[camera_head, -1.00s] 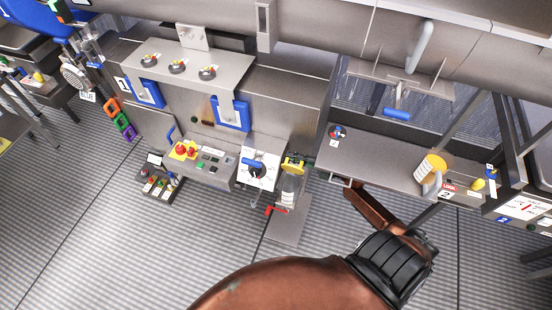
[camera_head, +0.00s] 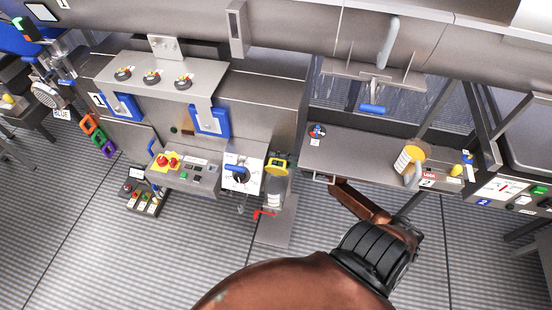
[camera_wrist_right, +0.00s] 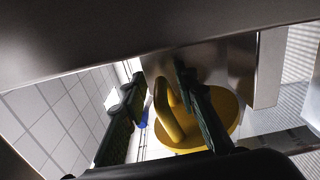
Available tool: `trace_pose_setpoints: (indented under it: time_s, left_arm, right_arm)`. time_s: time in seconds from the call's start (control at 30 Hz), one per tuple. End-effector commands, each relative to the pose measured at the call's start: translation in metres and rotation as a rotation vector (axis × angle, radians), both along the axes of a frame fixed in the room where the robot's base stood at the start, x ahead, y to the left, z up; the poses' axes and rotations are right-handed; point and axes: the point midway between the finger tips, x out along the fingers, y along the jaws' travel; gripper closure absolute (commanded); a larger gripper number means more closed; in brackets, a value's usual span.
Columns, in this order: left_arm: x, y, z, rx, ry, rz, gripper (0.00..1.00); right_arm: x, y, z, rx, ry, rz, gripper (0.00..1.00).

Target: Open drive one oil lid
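In the right wrist view a round yellow lid (camera_wrist_right: 221,104) with a raised yellow loop handle (camera_wrist_right: 164,112) shows close up, below a metal surface. My right gripper (camera_wrist_right: 157,82) is open. Its two dark fingers stand apart, one on each side of the handle; I cannot tell whether either touches it. In the head view my right arm reaches toward the front edge of the right shelf, and its gripper is hidden there. A clear container with a yellow top (camera_head: 277,166) stands left of that shelf; I cannot tell whether it bears the same lid. My left gripper is not in view.
A metal shelf (camera_head: 350,155) lies just above my right arm, with a yellow-and-white cylinder (camera_head: 408,159) at its right end. A control panel (camera_head: 184,173) and a blue-handled valve (camera_head: 237,172) are to the left. Open grated floor (camera_head: 110,225) lies in front.

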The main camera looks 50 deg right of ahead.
Motion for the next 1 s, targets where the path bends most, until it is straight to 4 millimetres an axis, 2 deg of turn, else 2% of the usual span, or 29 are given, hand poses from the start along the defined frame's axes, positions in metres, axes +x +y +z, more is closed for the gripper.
trace_pose_setpoints:
  time_s: [0.27,0.37,0.73,1.0]
  left_arm:
    - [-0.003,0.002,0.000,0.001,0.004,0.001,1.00]
    - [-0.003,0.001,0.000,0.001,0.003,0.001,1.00]
    - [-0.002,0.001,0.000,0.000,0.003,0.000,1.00]
    - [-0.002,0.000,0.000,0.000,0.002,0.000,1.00]
  right_arm:
    - [-0.005,-0.003,-0.001,-0.001,0.003,-0.001,0.73]
    - [-0.017,-0.009,-0.002,-0.001,0.005,-0.001,0.73]
    - [-0.082,-0.045,-0.002,-0.001,0.003,-0.001,0.73]
    - [-0.104,-0.057,-0.001,0.000,0.001,-0.001,0.73]
